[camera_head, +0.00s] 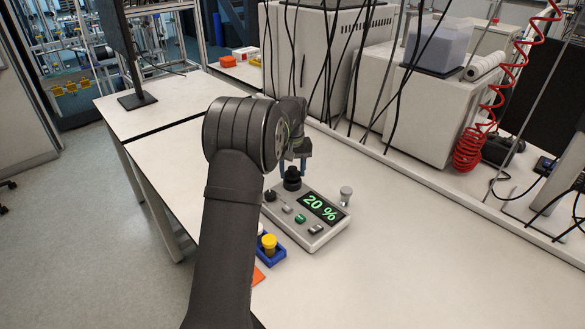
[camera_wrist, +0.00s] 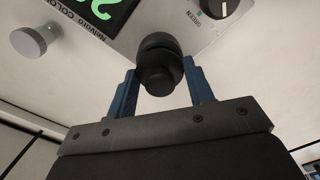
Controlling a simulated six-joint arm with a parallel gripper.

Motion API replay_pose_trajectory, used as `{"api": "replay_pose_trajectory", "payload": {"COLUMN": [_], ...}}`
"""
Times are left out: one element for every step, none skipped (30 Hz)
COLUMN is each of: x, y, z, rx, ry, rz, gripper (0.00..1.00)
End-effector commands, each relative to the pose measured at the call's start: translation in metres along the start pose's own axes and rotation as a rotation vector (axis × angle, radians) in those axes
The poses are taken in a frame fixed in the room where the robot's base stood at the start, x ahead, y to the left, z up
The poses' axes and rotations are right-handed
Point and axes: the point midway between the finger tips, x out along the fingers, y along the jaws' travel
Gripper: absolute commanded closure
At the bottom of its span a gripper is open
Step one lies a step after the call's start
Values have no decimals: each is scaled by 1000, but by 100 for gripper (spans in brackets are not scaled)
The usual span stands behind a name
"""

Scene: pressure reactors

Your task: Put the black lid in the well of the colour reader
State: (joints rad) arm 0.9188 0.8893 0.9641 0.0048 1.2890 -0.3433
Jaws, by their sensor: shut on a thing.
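The colour reader (camera_head: 325,233) is a grey box on the bench with a green "20 %" display, and part of its top shows in the wrist view (camera_wrist: 125,42). The black lid (camera_head: 292,184) is at the reader's back left corner, and it also shows in the wrist view (camera_wrist: 160,78). My gripper (camera_head: 292,170) has its blue fingers on either side of the lid and is shut on it; the fingers show in the wrist view (camera_wrist: 163,88). The lid is over the well area, upright as far as I can see. The well opening is hidden, so I cannot tell whether the lid is seated.
A yellow-capped vial (camera_head: 269,241) stands in a blue holder (camera_head: 272,256) by the reader's front left. Cables and white instruments (camera_head: 415,110) line the back. The bench front right is clear.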

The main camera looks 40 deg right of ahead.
Motion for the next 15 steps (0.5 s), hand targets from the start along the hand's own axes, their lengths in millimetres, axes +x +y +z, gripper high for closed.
{"api": "replay_pose_trajectory", "payload": {"x": [2, 4, 5, 6, 7, 8, 9, 9, 9, 9, 9, 9, 9, 9, 9], "y": [0, 0, 0, 0, 0, 0, 0, 0, 0, 0, 0, 0, 0, 0, 0], "z": [0, 0, 0, 0, 0, 0, 0, 0, 0, 0, 0, 0, 0, 0, 0], "rx": [0, 0, 0, 0, 0, 0, 0, 0, 0, 0, 0, 0, 0, 0, 0], "ry": [0, 0, 0, 0, 0, 0, 0, 0, 0, 0, 0, 0, 0, 0, 0], "rz": [0, 0, 0, 0, 0, 0, 0, 0, 0, 0, 0, 0, 0, 0, 0], "gripper": [74, 74, 74, 74, 74, 74, 74, 74, 74, 74, 74, 74, 74, 74, 74]}}
